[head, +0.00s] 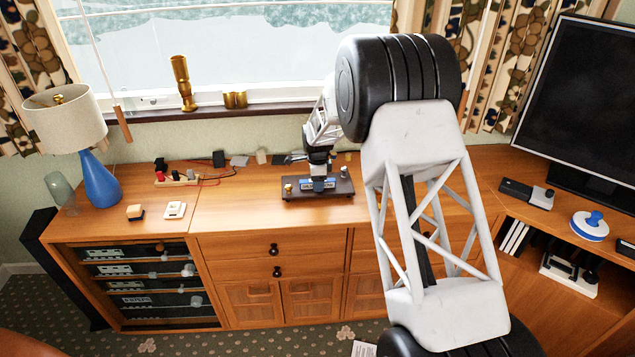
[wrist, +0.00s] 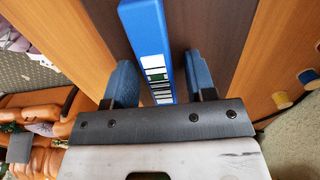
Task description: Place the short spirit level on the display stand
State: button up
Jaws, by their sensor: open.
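The short spirit level is a blue bar with a white printed label; in the head view it (head: 316,183) lies on the dark brown board, which looks like the display stand (head: 298,194). In the wrist view the level (wrist: 145,35) runs lengthwise between my fingers, over the dark brown board (wrist: 200,28). My gripper (head: 319,180) is over the board in the head view. In the wrist view my gripper (wrist: 160,75) is open, one finger on each side of the level, with gaps showing. The level's near end is hidden by my gripper.
The board stands on a wooden sideboard (head: 230,215) below the window. A blue lamp (head: 97,180) and small boxes stand to the left. Cables and small items lie behind. A monitor (head: 580,100) stands at the right. Bare wood shows left of the board.

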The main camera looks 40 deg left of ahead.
notch_tip(320, 180, up, 12)
jog(key=shift+r, duration=0.15)
dwell(0.6)
dwell(0.9)
